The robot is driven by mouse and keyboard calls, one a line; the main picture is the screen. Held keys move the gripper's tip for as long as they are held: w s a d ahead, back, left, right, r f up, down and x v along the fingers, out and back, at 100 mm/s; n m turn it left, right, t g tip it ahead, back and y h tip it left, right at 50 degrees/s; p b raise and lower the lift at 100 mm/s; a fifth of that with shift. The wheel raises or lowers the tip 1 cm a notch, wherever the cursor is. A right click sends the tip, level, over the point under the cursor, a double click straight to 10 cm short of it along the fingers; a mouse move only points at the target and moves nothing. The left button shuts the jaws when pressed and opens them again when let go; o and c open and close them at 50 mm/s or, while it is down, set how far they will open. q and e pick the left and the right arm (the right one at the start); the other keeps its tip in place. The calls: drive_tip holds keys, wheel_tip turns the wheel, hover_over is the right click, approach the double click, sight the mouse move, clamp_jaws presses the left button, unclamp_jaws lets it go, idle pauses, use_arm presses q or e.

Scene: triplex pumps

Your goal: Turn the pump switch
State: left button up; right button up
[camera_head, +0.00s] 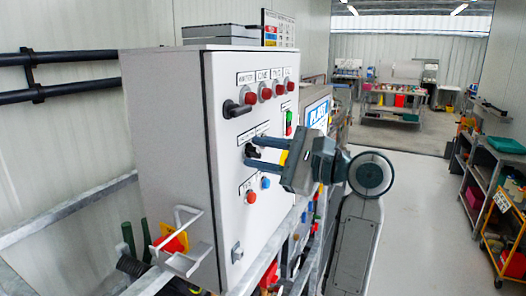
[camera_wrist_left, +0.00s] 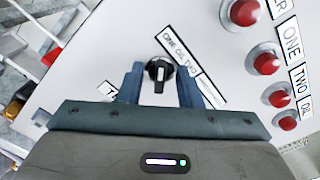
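A black rotary switch with a white pointer line (camera_wrist_left: 159,73) sits on the pale control panel, beside a label that appears to read "ONE OR TWO". In the head view this switch (camera_head: 251,151) shows as a dark knob in the middle of the cabinet front. My left gripper (camera_head: 254,153) is open, with its two blue-grey fingers pointing at the panel on either side of the knob. In the left wrist view the fingers (camera_wrist_left: 160,82) straddle the switch with a gap on each side. I cannot tell how far the tips are from the panel. My right gripper is not in view.
A larger black rotary switch (camera_head: 238,108) and a row of red lamps (camera_head: 265,93) sit higher on the cabinet (camera_head: 165,130). Blue (camera_head: 266,182) and red (camera_head: 251,197) buttons sit below. A metal rail (camera_head: 70,210) runs in front at left. The floor behind is open.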

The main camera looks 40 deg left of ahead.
use_arm(q)
drive_tip(key=shift+c, duration=0.4)
clamp_jaws()
drive_tip(key=shift+f+m+b, duration=0.15)
drive_tip(key=shift+m+b, duration=0.75)
drive_tip(key=shift+w+m+b, duration=0.1)
drive_tip(key=shift+m+b, duration=0.4)
drive_tip(key=shift+m, duration=0.4)
drive_tip(key=m, duration=0.1)
drive_tip(key=m+b, duration=0.1)
drive_tip(key=m, duration=0.1)
drive_tip(key=shift+r+m, duration=0.2)
drive_tip(key=shift+m, duration=0.1)
drive_tip(key=shift+m+b, duration=0.35)
drive_tip(key=shift+m, duration=0.45)
drive_tip(key=shift+w, duration=0.1)
